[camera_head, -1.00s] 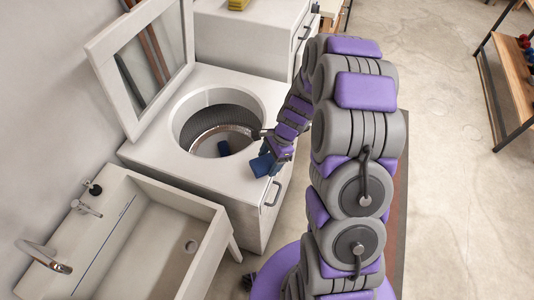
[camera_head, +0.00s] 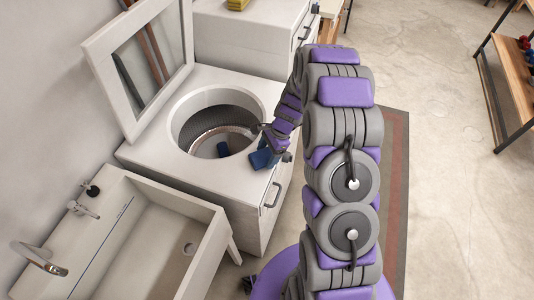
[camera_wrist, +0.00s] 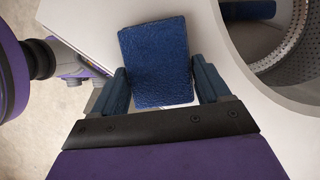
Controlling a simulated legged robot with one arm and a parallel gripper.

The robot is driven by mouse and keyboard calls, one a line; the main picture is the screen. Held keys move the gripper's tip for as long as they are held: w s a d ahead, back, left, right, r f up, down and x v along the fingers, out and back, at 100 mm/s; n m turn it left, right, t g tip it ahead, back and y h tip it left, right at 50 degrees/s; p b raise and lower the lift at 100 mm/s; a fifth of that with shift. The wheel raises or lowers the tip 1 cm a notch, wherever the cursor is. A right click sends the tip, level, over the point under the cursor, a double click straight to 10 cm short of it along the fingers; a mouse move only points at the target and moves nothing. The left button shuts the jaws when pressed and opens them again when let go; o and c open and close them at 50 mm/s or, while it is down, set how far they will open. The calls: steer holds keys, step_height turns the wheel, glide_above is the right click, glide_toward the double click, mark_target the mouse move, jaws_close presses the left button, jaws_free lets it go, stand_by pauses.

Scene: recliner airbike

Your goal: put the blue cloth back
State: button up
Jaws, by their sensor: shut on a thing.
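A blue folded cloth (camera_head: 262,158) is in my gripper (camera_head: 273,148), at the front right corner of the white washer top (camera_head: 170,147). In the wrist view the cloth (camera_wrist: 157,62) sits between the two blue fingers of my gripper (camera_wrist: 160,78). I cannot tell whether it touches the washer top. A second blue item (camera_head: 223,149) lies inside the washer's round drum (camera_head: 208,118). It also shows in the wrist view (camera_wrist: 247,10), at the upper right. The washer lid (camera_head: 140,65) stands open.
A white sink (camera_head: 130,240) with taps stands in front of the washer at the left. A white cabinet (camera_head: 250,40) with a yellow item (camera_head: 237,4) on top stands behind. A wooden shelf rack (camera_head: 515,75) is at the far right.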

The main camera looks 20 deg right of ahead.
steer(key=shift+f, duration=0.1)
steer(key=o, duration=0.9)
steer(key=s+p+v, duration=0.1)
steer(key=p+v, duration=0.1)
steer(key=v, duration=1)
steer(key=s+a+r+n+h, duration=0.1)
steer(key=s+a+r+n, duration=0.4)
steer(key=r, duration=0.4)
steer(key=s+r+n+h, duration=0.1)
steer(key=s+r+n, duration=0.3)
steer(key=s, duration=1)
steer(key=s+r+n+g+h, duration=0.1)
steer(key=s+r+n, duration=0.4)
steer(key=s, duration=1)
steer(key=shift+a+r+n+h, duration=0.3)
steer(key=shift+a+n+h, duration=0.2)
steer(key=shift+n+h, duration=0.45)
